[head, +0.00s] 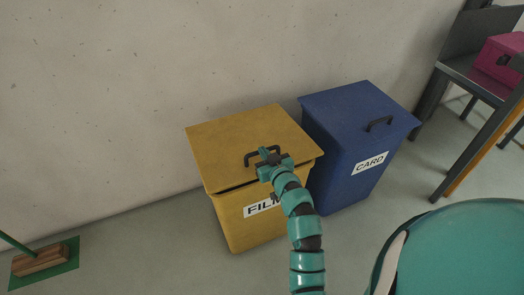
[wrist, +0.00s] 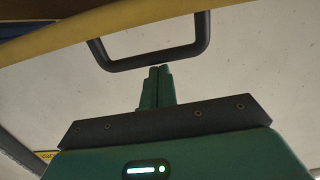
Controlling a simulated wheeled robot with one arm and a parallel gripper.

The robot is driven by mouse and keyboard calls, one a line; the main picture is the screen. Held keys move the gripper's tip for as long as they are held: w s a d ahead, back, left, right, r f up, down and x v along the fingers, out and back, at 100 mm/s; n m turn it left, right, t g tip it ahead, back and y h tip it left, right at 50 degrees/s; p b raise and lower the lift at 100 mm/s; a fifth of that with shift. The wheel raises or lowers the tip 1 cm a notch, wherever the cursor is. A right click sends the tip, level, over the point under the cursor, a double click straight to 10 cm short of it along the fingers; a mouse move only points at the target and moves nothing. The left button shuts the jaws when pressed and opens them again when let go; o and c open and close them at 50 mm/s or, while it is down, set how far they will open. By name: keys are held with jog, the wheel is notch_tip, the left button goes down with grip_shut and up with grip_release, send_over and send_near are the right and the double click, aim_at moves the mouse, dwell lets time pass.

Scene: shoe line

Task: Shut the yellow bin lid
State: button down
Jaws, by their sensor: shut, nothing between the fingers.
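The yellow bin (head: 236,220) stands against the wall, with a label reading FILM on its front, partly covered by my arm. Its yellow lid (head: 230,138) lies over the top, with a thin dark gap showing under its front edge. The black lid handle (head: 250,157) is near the front of the lid. My gripper (head: 265,155) is at the handle in the head view. In the wrist view, the fingertips (wrist: 158,70) are together just below the handle (wrist: 150,60), with nothing between them. I cannot tell whether they touch it. The yellow lid edge (wrist: 60,42) runs above.
A blue bin (head: 335,165) labelled CARD stands close on the right, its lid down. A grey table (head: 462,70) with a pink box (head: 500,58) is at the far right.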

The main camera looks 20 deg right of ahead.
jog(key=f+b, duration=0.1)
jog(key=f, duration=0.1)
jog(key=s+f+b, duration=0.1)
jog(key=f, duration=0.1)
jog(key=shift+b, duration=0.4)
jog(key=shift+s+f, duration=0.15)
jog(key=shift+f, duration=0.15)
jog(key=shift+a+f, duration=0.1)
jog(key=shift+f, duration=0.1)
jog(key=shift+s+r, duration=0.1)
jog(key=r+p, duration=0.1)
jog(key=r, duration=0.1)
jog(key=s+r+p, duration=0.1)
jog(key=r, duration=0.2)
jog(key=s, duration=0.9)
jog(key=shift+s+d+r, duration=0.2)
jog(key=shift+s+d, duration=0.05)
jog(key=shift+s, duration=0.05)
